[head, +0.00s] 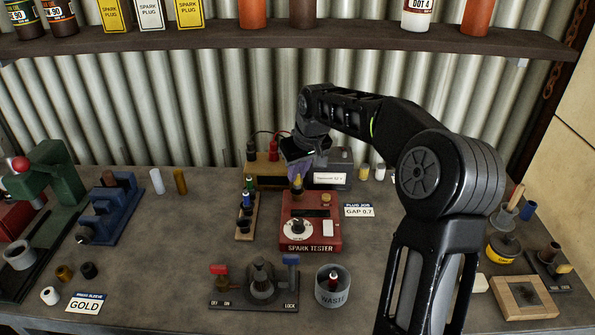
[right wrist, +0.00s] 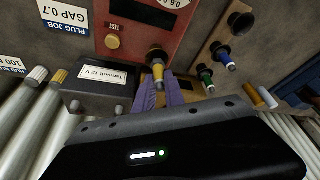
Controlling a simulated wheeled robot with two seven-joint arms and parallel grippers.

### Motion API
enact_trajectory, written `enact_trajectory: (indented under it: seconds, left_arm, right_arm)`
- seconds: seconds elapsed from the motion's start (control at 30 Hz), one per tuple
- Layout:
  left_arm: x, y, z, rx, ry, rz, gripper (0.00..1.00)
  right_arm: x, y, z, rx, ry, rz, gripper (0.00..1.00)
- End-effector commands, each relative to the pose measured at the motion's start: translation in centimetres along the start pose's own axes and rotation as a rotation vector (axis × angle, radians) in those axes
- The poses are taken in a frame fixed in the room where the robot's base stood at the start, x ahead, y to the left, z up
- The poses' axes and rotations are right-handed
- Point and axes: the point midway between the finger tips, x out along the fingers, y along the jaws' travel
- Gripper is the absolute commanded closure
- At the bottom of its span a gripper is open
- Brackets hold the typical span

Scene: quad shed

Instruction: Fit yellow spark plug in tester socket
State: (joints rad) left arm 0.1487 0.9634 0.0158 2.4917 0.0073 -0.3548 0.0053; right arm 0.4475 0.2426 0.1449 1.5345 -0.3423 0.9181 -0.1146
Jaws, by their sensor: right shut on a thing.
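The red spark tester (head: 310,235) stands in the middle of the bench, with a dial and a dark display on its face. The yellow spark plug (head: 297,184) is upright at the tester's back left. My right gripper (head: 298,165) is above it, fingers pointing down. In the right wrist view the yellow plug (right wrist: 158,75) is between my purple fingertips, its far end at a dark round collar on the tester (right wrist: 185,30). The collar looks like the socket; I cannot tell how deep the plug sits. My left gripper is not in view.
A wooden plug rack (head: 246,215) with blue and green plugs (right wrist: 206,78) stands left of the tester. A battery box (head: 332,168) is behind. A waste can (head: 333,290) and a switch panel (head: 253,297) are in front. A "GAP 0.7" card (head: 359,210) lies to the right.

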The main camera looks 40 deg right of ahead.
Motion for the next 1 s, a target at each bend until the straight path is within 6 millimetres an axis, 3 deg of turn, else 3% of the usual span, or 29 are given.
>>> enact_trajectory:
  seconds: [1.0]
  left_arm:
    - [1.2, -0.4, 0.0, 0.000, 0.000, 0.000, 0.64]
  right_arm:
    - [1.5, 0.0, 0.6, 0.000, 0.001, 0.000, 1.00]
